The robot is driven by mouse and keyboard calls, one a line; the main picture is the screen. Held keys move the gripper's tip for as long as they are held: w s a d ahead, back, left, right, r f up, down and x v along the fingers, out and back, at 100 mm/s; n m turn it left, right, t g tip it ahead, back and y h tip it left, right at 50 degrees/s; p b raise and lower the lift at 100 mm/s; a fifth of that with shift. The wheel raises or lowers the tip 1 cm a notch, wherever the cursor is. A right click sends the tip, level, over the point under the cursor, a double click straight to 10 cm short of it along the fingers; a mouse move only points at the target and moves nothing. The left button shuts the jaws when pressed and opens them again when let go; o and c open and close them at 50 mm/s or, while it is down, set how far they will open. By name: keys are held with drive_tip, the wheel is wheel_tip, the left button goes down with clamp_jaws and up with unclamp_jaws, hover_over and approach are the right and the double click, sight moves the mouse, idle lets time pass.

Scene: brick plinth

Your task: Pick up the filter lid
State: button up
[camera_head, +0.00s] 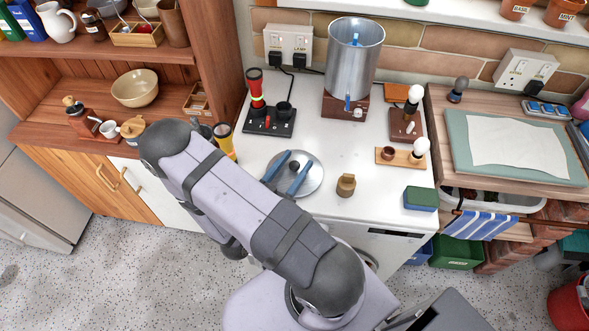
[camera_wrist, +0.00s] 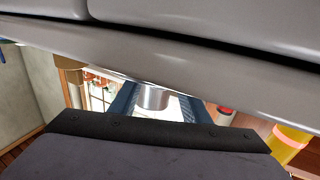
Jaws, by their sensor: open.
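The filter lid (camera_head: 312,182) is a round silver disc with a small dark knob (camera_head: 294,165), lying on the white worktop in the head view. My gripper (camera_head: 298,160) is open, its two blue fingers over the lid, one on each side of the knob. I cannot tell whether they touch it. My arm hides the gripper's body. The wrist view shows the blue fingers of my gripper (camera_wrist: 156,104) apart, with a shiny silver piece between them that I cannot name surely. The steel filter (camera_head: 352,65) stands open-topped at the back.
A small brown jar (camera_head: 346,185) is right of the lid. A wooden board (camera_head: 402,158) and a blue-green sponge (camera_head: 420,198) lie farther right. The worktop's front edge is close.

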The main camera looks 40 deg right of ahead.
sight(295, 164)
drive_tip(key=shift+d, duration=0.2)
drive_tip(key=shift+c, duration=0.4)
clamp_jaws()
drive_tip(key=shift+r, duration=0.1)
drive_tip(key=shift+r, duration=4.9)
